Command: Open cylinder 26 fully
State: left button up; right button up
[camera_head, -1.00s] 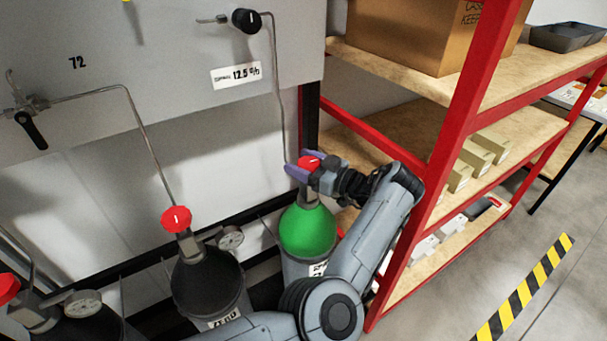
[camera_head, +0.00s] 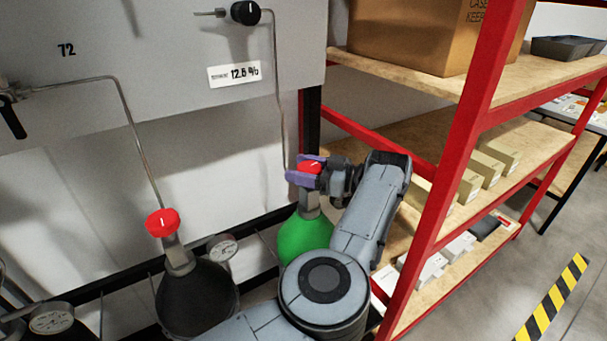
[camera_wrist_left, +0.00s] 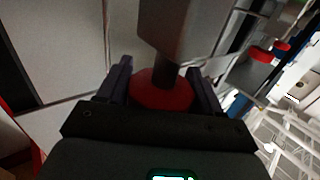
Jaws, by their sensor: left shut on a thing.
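A green-shouldered gas cylinder (camera_head: 303,238) stands beside the red shelf rack, with a red valve knob (camera_head: 309,168) on top. A white mark shows on the knob. My left gripper (camera_head: 304,170) is shut on this knob, with a purple finger on either side of it. In the left wrist view the knob (camera_wrist_left: 160,94) sits between the two fingers, against the grey valve body (camera_wrist_left: 182,32). My left arm hides the lower part of the cylinder, so I cannot read its number. My right gripper is out of view.
A dark cylinder (camera_head: 196,298) with a red knob (camera_head: 162,223) and a gauge (camera_head: 222,248) stands to the left. The red shelf rack (camera_head: 452,145) is close on the right of my arm. Thin pipes run up to the grey panel (camera_head: 150,70).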

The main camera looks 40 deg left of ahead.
aim_at(301, 165)
pick_arm(q)
jog(key=shift+r, duration=0.15)
dwell(0.4)
jog(key=o, duration=1)
jog(key=shift+a, duration=0.15)
jog(key=shift+c, duration=0.2)
jog(key=shift+r, duration=0.25)
notch_tip(301, 165, up, 4)
jog(key=shift+s+f+p, duration=0.1)
jog(key=shift+p, duration=1.15)
jog(key=d+r+p, duration=0.6)
jog(key=d+p, duration=0.5)
jog(key=p, duration=0.9)
jog(key=shift+w+d+r, duration=0.2)
jog(key=shift+d+r, duration=0.1)
jog(key=shift+d, duration=0.05)
